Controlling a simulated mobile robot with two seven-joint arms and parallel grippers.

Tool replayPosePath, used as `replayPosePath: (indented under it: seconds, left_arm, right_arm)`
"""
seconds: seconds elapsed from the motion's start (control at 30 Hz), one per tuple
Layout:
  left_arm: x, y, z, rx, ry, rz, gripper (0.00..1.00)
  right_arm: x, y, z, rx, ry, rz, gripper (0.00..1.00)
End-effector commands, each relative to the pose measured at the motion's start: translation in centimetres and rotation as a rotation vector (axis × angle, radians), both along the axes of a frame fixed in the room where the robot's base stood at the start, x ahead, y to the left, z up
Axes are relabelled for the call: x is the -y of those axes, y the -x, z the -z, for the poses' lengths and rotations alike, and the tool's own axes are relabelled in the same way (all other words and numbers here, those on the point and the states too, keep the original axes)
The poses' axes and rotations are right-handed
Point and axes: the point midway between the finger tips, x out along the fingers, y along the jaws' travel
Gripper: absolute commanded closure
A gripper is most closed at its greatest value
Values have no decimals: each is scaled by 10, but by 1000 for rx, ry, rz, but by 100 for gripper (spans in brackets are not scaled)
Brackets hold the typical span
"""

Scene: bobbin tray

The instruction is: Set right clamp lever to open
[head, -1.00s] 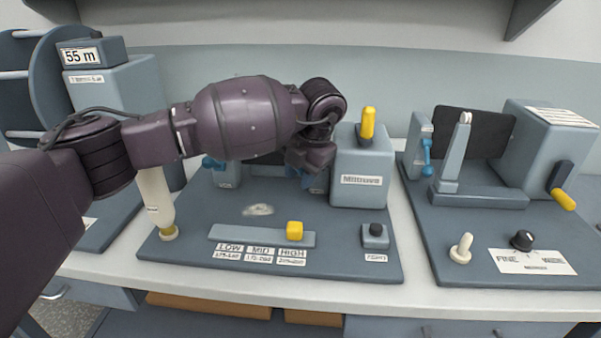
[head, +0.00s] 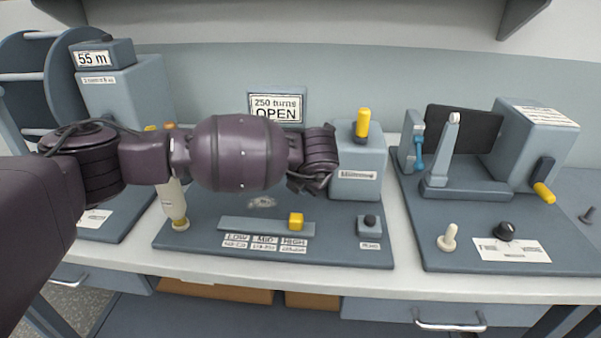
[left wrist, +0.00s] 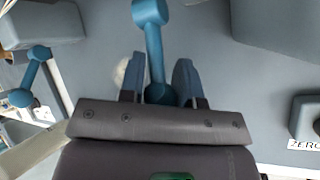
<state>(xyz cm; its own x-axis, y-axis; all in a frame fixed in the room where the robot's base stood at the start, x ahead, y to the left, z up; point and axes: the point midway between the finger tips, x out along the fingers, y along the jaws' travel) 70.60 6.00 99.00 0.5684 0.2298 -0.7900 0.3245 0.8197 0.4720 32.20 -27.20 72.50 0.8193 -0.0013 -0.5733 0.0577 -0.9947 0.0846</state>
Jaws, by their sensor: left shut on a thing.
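In the left wrist view a blue lever (left wrist: 150,25) with a round knob stands between the fingers of my left gripper (left wrist: 161,62), which is shut on it near its base. It is the right one of two clamp levers. The left clamp lever (left wrist: 32,68), also blue, shows at the left of that view. In the head view my left forearm and wrist hide both levers and the fingertips. A display (head: 276,106) behind my arm reads "250 turns OPEN". My right gripper is not in view.
In front are a yellow slider knob (head: 296,220) over LOW, MID and HIGH labels and a dark button (head: 370,222). A cream handle (head: 174,203) stands at left. Another device (head: 470,190) fills the right.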

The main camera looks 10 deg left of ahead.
Motion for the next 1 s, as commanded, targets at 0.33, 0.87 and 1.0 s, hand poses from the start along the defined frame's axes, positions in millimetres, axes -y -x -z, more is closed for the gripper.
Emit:
replayPosePath:
  seconds: [0.33, 0.87, 1.0]
  left_arm:
    - [1, -1, 6, 129, 1, 0, 100]
    - [1, -1, 7, 144, 1, 1, 62]
    - [1, -1, 7, 144, 0, 0, 44]
  right_arm:
    - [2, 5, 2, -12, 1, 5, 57]
    - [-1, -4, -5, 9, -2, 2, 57]
    - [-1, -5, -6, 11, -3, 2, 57]
